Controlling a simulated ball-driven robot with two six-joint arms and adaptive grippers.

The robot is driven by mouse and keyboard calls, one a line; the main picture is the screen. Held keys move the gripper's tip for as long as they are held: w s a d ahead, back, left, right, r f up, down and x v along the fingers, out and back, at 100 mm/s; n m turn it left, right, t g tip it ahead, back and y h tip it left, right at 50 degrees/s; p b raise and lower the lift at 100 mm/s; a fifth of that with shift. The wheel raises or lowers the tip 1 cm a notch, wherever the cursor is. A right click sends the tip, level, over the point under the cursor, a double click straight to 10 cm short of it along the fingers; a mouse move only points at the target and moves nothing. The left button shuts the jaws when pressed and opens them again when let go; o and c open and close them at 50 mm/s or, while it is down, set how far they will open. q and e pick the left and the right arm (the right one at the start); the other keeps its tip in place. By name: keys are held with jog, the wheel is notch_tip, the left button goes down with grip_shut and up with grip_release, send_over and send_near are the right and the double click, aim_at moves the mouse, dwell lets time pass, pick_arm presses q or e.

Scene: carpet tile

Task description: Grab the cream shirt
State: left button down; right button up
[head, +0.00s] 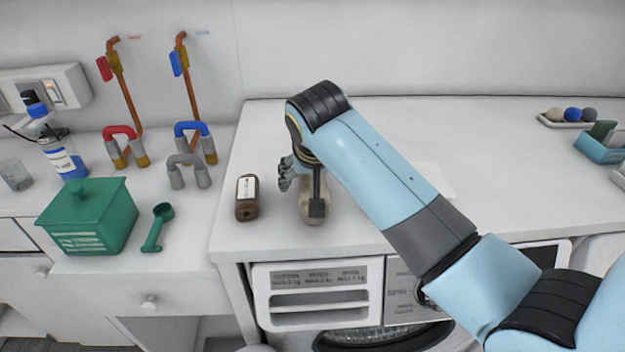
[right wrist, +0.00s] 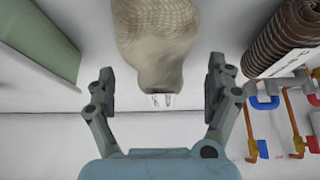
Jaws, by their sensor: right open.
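The cream shirt (head: 313,209) is a small rumpled bundle on the white worktop in the head view, partly hidden by my right gripper (head: 303,188). In the right wrist view the cream shirt (right wrist: 158,42) shows as a ribbed beige bundle just beyond the fingertips, centred between them. My right gripper (right wrist: 160,92) is open, its two fingers apart with nothing held between them. From these views I cannot tell whether a finger touches the shirt. My left gripper is in neither view.
A brown item with a white label (head: 246,198) stands just left of the shirt. A green box (head: 98,225) and green scoop (head: 157,228) are further left. Pipes (head: 190,165) stand behind them. A washing machine (head: 318,295) is below. The worktop (head: 500,165) is mostly clear at right.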

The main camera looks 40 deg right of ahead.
jog(key=shift+w+d+f, duration=0.2)
jog(key=shift+w+f, duration=0.1)
jog(key=shift+f, duration=0.25)
jog(key=shift+s+a, duration=0.1)
jog(key=c, duration=1.3)
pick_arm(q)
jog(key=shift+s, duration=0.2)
pick_arm(e)
jog(key=shift+c, duration=0.3)
